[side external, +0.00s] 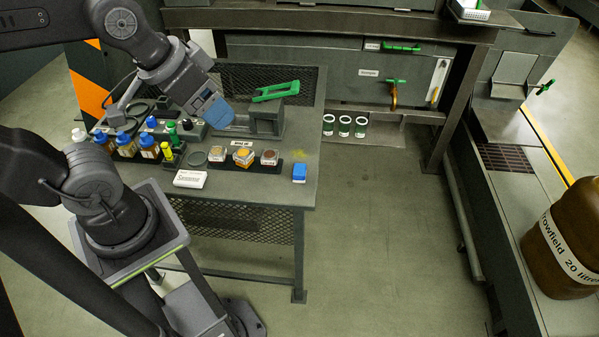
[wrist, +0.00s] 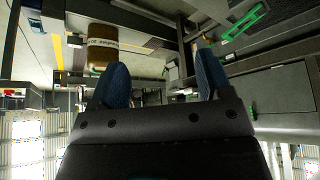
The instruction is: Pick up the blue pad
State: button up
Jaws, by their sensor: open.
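The blue pad (side external: 300,172) is a small bright blue block at the table's right front corner in the side view. I cannot make it out in the wrist view. My gripper (side external: 218,112) is above the middle of the table, up and to the left of the pad and apart from it. In the wrist view my gripper (wrist: 161,62) has its two blue fingers spread wide with nothing between them.
Blue-capped bottles (side external: 126,145) stand farther left. A green-handled device (side external: 268,118) stands behind. The tabletop around the pad is mostly clear.

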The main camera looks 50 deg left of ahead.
jog(key=shift+c, duration=0.6)
jog(key=n+g, duration=0.6)
jog(key=n, duration=0.3)
send_over(300, 169)
notch_tip(300, 169, down, 19)
notch_tip(300, 169, down, 14)
jog(key=shift+a+f, duration=0.1)
jog(key=shift+f, duration=0.05)
